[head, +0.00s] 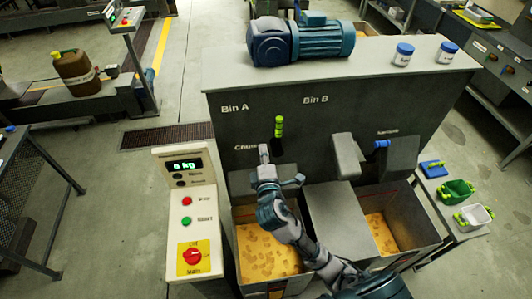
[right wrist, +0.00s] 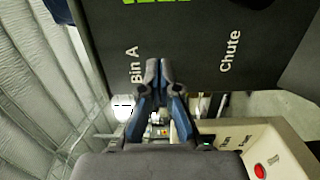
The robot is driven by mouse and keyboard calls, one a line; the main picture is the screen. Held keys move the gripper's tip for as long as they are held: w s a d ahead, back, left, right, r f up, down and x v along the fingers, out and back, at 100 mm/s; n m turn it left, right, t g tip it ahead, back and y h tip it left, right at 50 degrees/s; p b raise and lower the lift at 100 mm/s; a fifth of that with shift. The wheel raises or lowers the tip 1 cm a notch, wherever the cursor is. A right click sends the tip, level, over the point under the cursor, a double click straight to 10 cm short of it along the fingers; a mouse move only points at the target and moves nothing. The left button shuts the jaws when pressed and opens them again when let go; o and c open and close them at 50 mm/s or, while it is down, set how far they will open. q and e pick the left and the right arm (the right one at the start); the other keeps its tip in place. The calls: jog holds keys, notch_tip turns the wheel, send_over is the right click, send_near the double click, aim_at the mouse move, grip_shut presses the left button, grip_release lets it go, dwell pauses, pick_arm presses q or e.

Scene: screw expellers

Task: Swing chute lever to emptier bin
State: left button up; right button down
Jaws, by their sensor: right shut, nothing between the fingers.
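In the right wrist view the gripper (right wrist: 158,66) points at the panel, and a green piece (right wrist: 155,3) shows at the top edge. The left bin (head: 243,216) and right bin (head: 431,224) both hold yellow-brown pieces.
A control box (head: 188,218) with red and green buttons stands left of the left bin. A grey housing (head: 345,215) lies between the bins. A blue-handled sample part (head: 382,144) is at the right. A blue motor (head: 300,42) and jars (head: 403,54) sit on top.

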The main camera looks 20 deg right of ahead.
aim_at(278, 136)
jog(key=w+d+p, duration=0.1)
jog(key=w+d, duration=0.4)
jog(key=d, duration=0.1)
jog(key=shift+w, duration=0.4)
jog(key=d+m+p, duration=0.1)
jog(key=d+m, duration=0.1)
jog(key=s+d+m+p, duration=0.1)
jog(key=d+m+p, duration=0.1)
jog(key=d+m, duration=0.1)
jog(key=shift+s+d+f+m, duration=0.15)
jog(key=shift+s+d+m, duration=0.15)
